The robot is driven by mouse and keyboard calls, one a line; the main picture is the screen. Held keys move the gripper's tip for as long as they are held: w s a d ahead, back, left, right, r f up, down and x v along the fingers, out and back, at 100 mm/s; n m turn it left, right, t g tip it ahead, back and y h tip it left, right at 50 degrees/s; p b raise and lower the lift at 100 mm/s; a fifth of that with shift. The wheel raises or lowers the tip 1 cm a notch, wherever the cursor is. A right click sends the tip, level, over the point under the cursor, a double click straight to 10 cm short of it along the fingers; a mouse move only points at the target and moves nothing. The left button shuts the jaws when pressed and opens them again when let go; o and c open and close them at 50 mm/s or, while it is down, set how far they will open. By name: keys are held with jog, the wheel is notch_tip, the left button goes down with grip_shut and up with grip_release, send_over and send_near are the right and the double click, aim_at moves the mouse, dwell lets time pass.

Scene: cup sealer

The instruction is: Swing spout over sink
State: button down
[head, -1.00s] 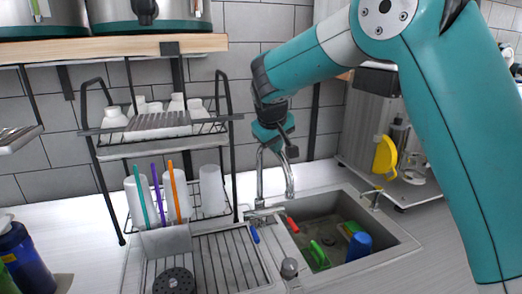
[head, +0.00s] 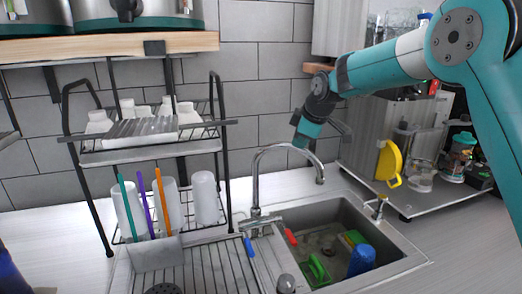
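The chrome spout (head: 289,146) arches from its base at the left rear of the sink. Its free end points right and shows just above the sink's back rim in the picture; I cannot tell exactly how far over the basin it reaches. The grey sink (head: 400,251) is at lower right. My gripper (head: 302,142) is at the top of the spout's arch, with its teal body close to or touching the tube. Its fingers are hidden or too small to tell whether they are open or shut.
The sink holds a blue cup (head: 361,260), a green item (head: 318,270) and a red-handled item (head: 290,237). A wire rack (head: 219,150) with cups stands left of the spout. A shelf (head: 425,200) with a yellow object (head: 389,163) is at right.

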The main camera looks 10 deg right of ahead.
jog(key=shift+w+d+f, duration=0.15)
jog(key=shift+w+d, duration=0.1)
jog(key=shift+w, duration=0.2)
dwell(0.3)
jog(key=s+a+f+b+v, duration=0.15)
jog(key=b+v, duration=0.25)
jog(key=v, duration=0.9)
jog(key=s+a+f+m+g+b, duration=0.1)
jog(key=s+f, duration=0.5)
jog(key=s, duration=0.6)
jog(key=s+a+f+m+g+y+b, duration=0.1)
jog(key=s+f, duration=0.5)
jog(key=s, duration=0.6)
jog(key=s+a+f+m+g+b, duration=0.2)
jog(key=s+a+f+m+g, duration=0.1)
jog(key=s, duration=0.9)
notch_tip(320, 180, down, 3)
jog(key=shift+s+a+r+m+y, duration=0.1)
jog(key=shift+s+a+m+y, duration=0.3)
jog(key=shift+a+m, duration=0.45)
jog(key=shift+w, duration=0.1)
